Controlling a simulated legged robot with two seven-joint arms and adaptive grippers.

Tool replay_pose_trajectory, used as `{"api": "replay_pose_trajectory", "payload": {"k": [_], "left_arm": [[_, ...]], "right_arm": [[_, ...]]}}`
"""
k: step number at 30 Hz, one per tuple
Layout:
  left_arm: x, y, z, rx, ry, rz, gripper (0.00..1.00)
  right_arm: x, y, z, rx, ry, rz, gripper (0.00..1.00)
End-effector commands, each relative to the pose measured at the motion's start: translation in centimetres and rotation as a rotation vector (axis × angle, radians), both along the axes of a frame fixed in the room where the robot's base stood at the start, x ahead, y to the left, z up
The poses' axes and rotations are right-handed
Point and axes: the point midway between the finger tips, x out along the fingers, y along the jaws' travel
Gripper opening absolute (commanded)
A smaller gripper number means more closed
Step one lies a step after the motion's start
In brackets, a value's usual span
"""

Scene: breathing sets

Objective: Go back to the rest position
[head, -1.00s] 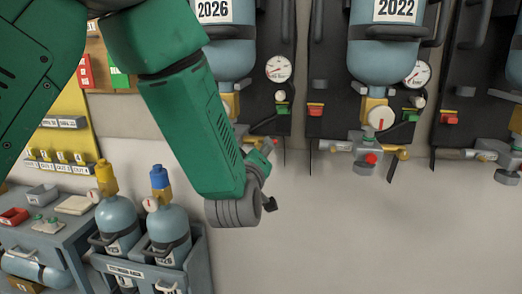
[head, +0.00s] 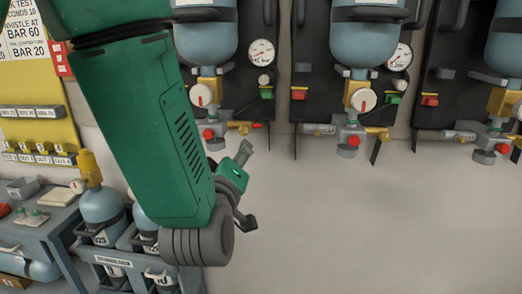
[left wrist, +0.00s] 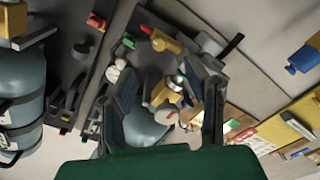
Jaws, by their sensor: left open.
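My left gripper (head: 246,188) hangs in front of the pale wall, below the left wall-mounted breathing set (head: 206,42). Its fingers are apart, with nothing visible between them. In the left wrist view the open fingers (left wrist: 162,105) stand either side of a cylinder's brass valve and gauge, which lie beyond them; I cannot tell the distance. The middle set (head: 365,45) and the right set (head: 506,45) hang on dark backplates. My right gripper is in neither view.
A grey crate with blue cylinders (head: 101,213) stands at lower left, partly hidden by my left arm. Beside it is a grey table (head: 50,232) with small items. A yellow board (head: 40,90) with tags hangs behind. The wall at lower right is bare.

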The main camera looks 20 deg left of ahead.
Motion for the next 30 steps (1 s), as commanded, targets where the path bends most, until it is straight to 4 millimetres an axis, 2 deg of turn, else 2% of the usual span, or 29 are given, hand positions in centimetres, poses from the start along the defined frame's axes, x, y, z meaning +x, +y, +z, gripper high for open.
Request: {"api": "replay_pose_trajectory", "payload": {"k": [4,7,8,11,12,14,15,18,20,21,24,27,30], "left_arm": [[0.0,0.0,-0.4,0.003,0.009,-0.001,0.42],[0.0,0.1,-3.0,0.028,0.078,-0.017,0.42],[-0.1,0.2,-4.3,0.040,0.113,-0.026,0.42],[-0.7,0.5,-10.6,0.103,0.280,-0.073,0.42],[-1.4,0.7,-13.6,0.134,0.362,-0.098,0.42],[-2.7,1.0,-18.1,0.182,0.488,-0.145,0.42],[-3.8,1.1,-21.0,0.214,0.571,-0.178,0.42],[-7.4,1.7,-27.9,0.287,0.774,-0.274,0.42],[-10.1,2.1,-31.7,0.329,0.894,-0.338,0.42],[-12.0,2.4,-34.0,0.355,0.973,-0.383,0.42],[-17.3,3.1,-39.2,0.413,1.161,-0.507,0.42],[-22.4,3.8,-42.9,0.456,1.318,-0.626,0.42],[-26.4,4.5,-45.1,0.482,1.430,-0.723,0.42]], "right_arm": [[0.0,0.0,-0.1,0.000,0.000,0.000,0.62],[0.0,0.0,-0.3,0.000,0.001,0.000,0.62],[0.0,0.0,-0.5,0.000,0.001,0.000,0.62],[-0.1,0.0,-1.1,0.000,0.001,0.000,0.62],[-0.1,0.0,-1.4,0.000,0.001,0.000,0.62],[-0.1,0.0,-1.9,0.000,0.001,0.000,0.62],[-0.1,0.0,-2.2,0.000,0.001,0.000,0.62],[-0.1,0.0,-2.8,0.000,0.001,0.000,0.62],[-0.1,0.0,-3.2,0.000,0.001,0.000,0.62],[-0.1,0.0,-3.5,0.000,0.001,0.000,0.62],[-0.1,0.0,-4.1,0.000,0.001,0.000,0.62],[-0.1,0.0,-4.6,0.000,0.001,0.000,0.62],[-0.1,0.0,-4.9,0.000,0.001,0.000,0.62]]}}
